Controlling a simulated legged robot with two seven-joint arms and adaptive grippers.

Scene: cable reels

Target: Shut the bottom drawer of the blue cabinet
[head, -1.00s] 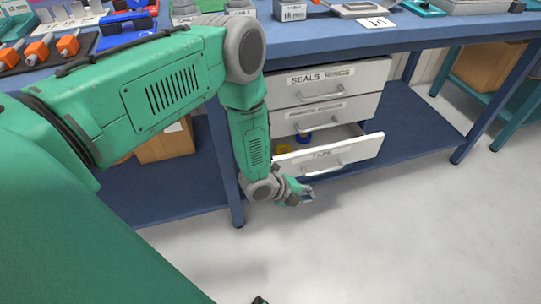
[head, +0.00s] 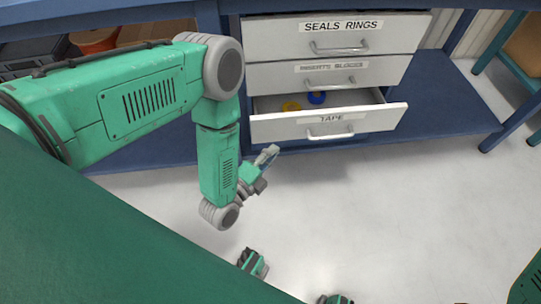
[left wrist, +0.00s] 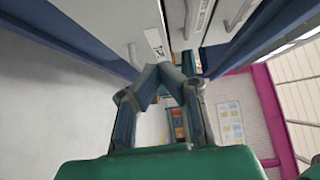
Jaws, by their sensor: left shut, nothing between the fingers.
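The bottom drawer (head: 365,121), white and labelled TAPE with a silver bar handle, stands pulled out from the drawer unit under the blue workbench. A yellow ring (head: 291,106) and a blue ring (head: 316,98) show inside it. My left gripper (head: 268,155) is shut and empty, in front of and below the left end of the drawer front, seemingly apart from it. In the left wrist view, the shut fingers (left wrist: 160,75) point towards the white drawer front (left wrist: 118,25), which is at the upper left. My right gripper is not in view.
Two drawers above, SEALS RINGS (head: 395,32) and the middle one (head: 385,70), are shut. A blue bench leg (head: 246,135) stands left of the drawers. The pale floor (head: 400,220) in front is clear.

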